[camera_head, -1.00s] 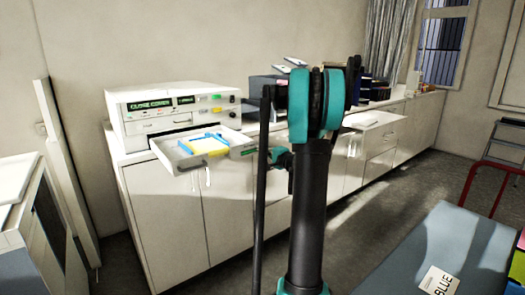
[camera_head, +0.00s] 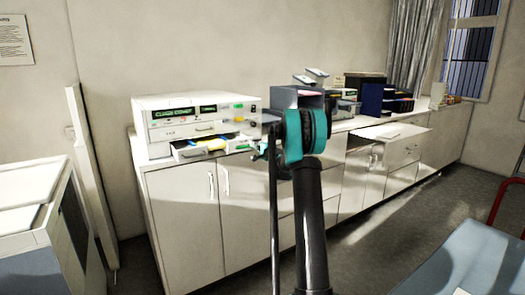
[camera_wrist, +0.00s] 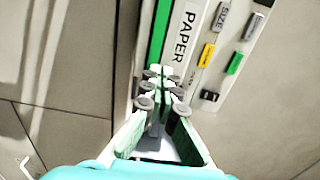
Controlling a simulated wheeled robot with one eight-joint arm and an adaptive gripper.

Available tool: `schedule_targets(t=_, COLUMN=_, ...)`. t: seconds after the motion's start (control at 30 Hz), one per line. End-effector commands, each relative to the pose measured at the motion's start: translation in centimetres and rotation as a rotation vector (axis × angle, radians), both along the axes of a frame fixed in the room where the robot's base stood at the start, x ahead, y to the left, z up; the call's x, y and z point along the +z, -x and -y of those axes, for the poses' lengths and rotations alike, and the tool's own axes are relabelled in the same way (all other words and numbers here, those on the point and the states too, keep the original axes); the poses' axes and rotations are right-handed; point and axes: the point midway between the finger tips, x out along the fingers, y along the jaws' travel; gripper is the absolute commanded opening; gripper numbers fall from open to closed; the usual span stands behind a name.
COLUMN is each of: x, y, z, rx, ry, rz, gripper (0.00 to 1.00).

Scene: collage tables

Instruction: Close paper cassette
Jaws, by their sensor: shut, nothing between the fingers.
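The paper cassette (camera_head: 207,149) is a shallow white drawer holding yellow and blue items. It sticks partly out of the front of the white machine (camera_head: 160,118), which has green lit displays. My gripper (camera_head: 259,152) is at the right end of the cassette front in the head view, small and partly hidden by my arm. In the wrist view my gripper (camera_wrist: 160,88) is shut and empty. Its fingertips are at a white face with a green stripe and a "PAPER" label (camera_wrist: 185,35); I cannot tell if they touch.
The machine stands on a long white cabinet (camera_head: 190,215). Dark trays (camera_head: 385,98) and other devices stand farther right on it. An open drawer (camera_head: 400,145) juts out at right. A white unit (camera_head: 35,215) is at lower left, and a blue-grey table (camera_head: 470,262) at lower right.

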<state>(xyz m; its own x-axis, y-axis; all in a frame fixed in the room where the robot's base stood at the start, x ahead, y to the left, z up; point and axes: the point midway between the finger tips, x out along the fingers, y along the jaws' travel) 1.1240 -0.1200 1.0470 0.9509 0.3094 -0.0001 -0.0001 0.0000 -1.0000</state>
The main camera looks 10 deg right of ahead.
Motion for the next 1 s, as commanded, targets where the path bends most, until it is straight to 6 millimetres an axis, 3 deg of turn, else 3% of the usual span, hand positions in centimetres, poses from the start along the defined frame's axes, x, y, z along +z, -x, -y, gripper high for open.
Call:
schedule_targets(t=0.2, x=0.0, y=-5.8, z=-1.9, rx=0.001, ry=0.000, rz=0.000, gripper=0.00)
schedule_targets(t=0.5, x=0.0, y=-11.2, z=-3.7, rx=0.000, ry=0.000, rz=0.000, gripper=0.00)
schedule_targets(t=0.7, x=0.0, y=-13.1, z=-4.2, rx=0.000, ry=0.000, rz=0.000, gripper=0.00)
schedule_targets(t=1.0, x=0.0, y=-13.8, z=-4.4, rx=-0.001, ry=0.000, rz=0.000, gripper=0.00)
